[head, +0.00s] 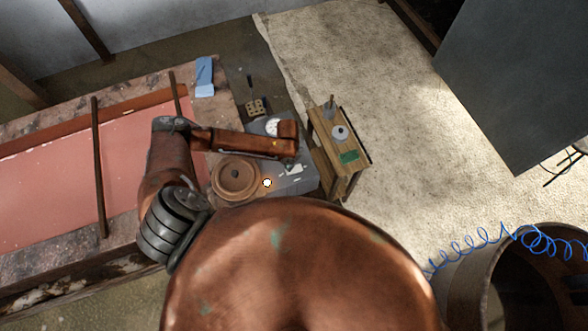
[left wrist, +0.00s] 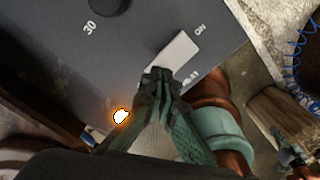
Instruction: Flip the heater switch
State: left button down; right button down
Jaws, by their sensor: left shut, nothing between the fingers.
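The heater's grey control panel (left wrist: 70,45) fills the upper left of the left wrist view. On it is a white switch (left wrist: 179,50), with "ON" printed beside its far end and a partly covered word at the near end. My left gripper (left wrist: 160,76) is shut and empty, its tips at the near end of the switch; I cannot tell whether they touch. An orange-white lamp (left wrist: 121,116) glows on the panel. In the head view the switch (head: 293,169) shows below my left gripper (head: 292,161), and the lamp (head: 267,183) glows left of it.
A round brown part (head: 236,177) sits left of the lamp. A dial (head: 272,127) is partly behind my left arm. A small wooden stand (head: 349,183) is close on the right. A blue coiled hose (head: 490,246) lies farther right, with open floor between.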

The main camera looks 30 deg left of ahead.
pick_arm(q)
jog(key=shift+f+b, duration=0.3)
jog(key=shift+f, duration=0.25)
jog(key=shift+f, duration=0.4)
jog(key=shift+r, duration=0.1)
dwell(0.4)
notch_tip(320, 180, up, 7)
jog(key=p, duration=0.6)
jog(key=shift+p, duration=0.3)
